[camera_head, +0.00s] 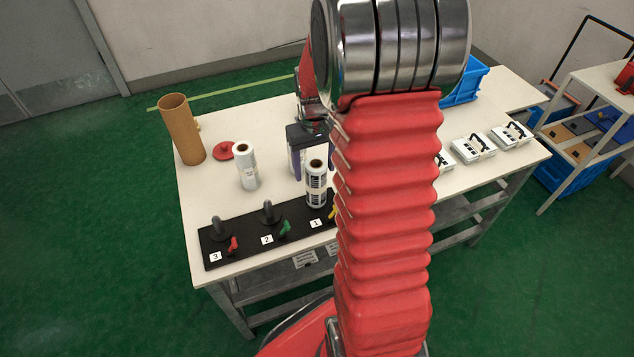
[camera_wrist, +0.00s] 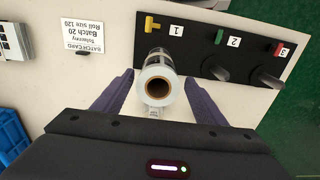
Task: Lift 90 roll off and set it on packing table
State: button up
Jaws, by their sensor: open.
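A roll with black and white print (camera_head: 316,185) stands upright at station 1 of a black rack (camera_head: 252,240). In the wrist view its round end and hollow core (camera_wrist: 160,87) face me. A small tag shows at its near edge, too small to read. My gripper (camera_wrist: 160,78) is open, with one purple finger to each side of the roll and gaps between. In the head view my gripper (camera_head: 302,150) is partly hidden by my arm. A plain white roll (camera_head: 246,168) stands on the white packing table (camera_head: 212,188). I cannot tell which roll is the 90.
Stations 2 and 3 have bare grey pegs, with a green handle (camera_head: 285,229) and a red handle (camera_head: 234,244). Station 1 has a yellow handle (camera_wrist: 152,24). A brown tube (camera_head: 182,130) and red disc (camera_head: 224,151) stand left. A batch card (camera_wrist: 82,37) lies beside the rack.

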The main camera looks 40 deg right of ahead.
jog(key=shift+f, duration=0.4)
jog(key=shift+s+d+f, duration=0.1)
jog(key=shift+f, duration=1.2)
jog(key=shift+s+f, duration=0.1)
jog(key=shift+f, duration=1.2)
jog(key=shift+c, duration=0.6)
jog(key=c, duration=1.1)
